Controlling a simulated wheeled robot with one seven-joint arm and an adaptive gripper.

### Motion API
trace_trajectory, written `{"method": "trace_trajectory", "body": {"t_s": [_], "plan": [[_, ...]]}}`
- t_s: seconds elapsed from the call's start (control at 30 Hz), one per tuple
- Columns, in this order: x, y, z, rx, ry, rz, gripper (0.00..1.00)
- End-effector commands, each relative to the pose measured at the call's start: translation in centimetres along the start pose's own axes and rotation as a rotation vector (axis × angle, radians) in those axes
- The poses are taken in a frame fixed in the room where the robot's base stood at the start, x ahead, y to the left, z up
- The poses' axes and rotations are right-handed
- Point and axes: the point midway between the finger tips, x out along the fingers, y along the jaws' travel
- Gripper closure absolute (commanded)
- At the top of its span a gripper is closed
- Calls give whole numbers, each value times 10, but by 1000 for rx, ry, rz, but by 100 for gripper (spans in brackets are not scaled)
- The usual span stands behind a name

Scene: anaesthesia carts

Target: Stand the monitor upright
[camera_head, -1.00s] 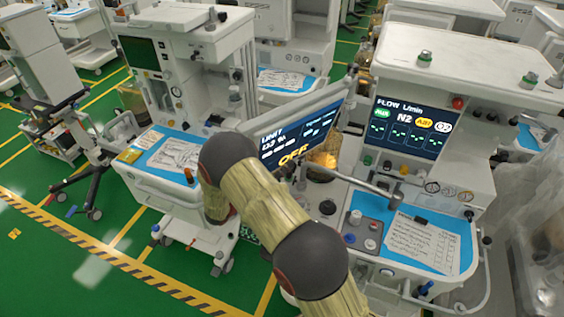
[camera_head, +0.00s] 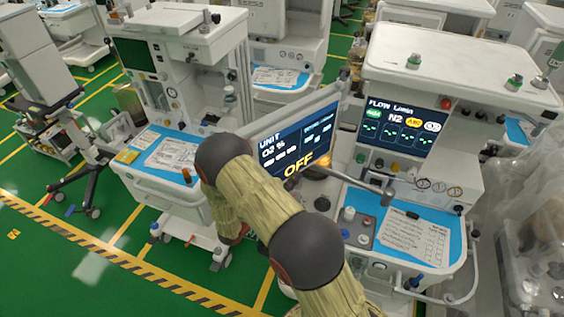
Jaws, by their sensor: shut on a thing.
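The monitor (camera_head: 312,135) is a flat screen in a light frame, reading "UNIT", "O2 %" and "OFF". It stands at the left side of the right anaesthesia cart (camera_head: 440,60), its face turned toward me and its top edge sloping up to the right in the picture. It looks close to upright, but I cannot tell its exact tilt. A grey bar-shaped arm (camera_head: 355,183) runs below it to the right. My arm crosses in front of the monitor's lower left, bending down behind its own links. My gripper is hidden there, so its contact with the monitor does not show.
The cart's fixed flow display (camera_head: 405,128) is right of the monitor. Below it is a blue worktop (camera_head: 383,238) with a paper sheet (camera_head: 415,240) and knobs. Another cart (camera_head: 178,60) stands close on the left. Green floor (camera_head: 60,265) is free at lower left.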

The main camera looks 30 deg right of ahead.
Motion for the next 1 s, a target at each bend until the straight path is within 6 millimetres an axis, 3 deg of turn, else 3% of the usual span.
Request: {"method": "trace_trajectory", "body": {"t_s": [0.37,0.4,0.7,1.0], "plan": [[0,-7,0,-27,-2,8,100],[0,-7,0,-27,-2,8,72],[0,-7,0,-24,-1,8,55],[-1,-6,0,-23,-1,9,55]]}}
